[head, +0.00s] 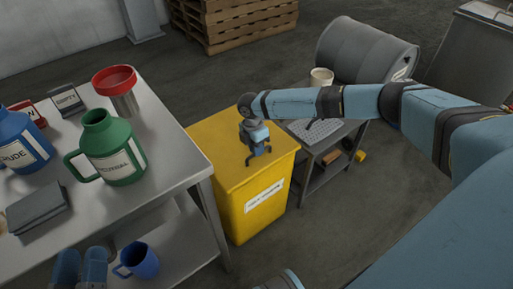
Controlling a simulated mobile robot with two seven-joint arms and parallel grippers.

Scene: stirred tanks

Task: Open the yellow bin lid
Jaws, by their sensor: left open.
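The yellow bin (240,207) stands on the floor right of the steel bench. Its flat yellow lid (215,150) lies shut on top, and a white label is on its front. My right gripper (258,162) points down over the lid's right part, with its fingers apart and nothing between them. I cannot tell whether the fingertips touch the lid.
The steel bench (165,150) holds a green jug (112,150), a blue jug (22,143) and a red-topped metal cup (121,92). A blue mug (138,260) is low by the bench. A low cart (325,160) and a grey drum (362,52) stand right of the bin.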

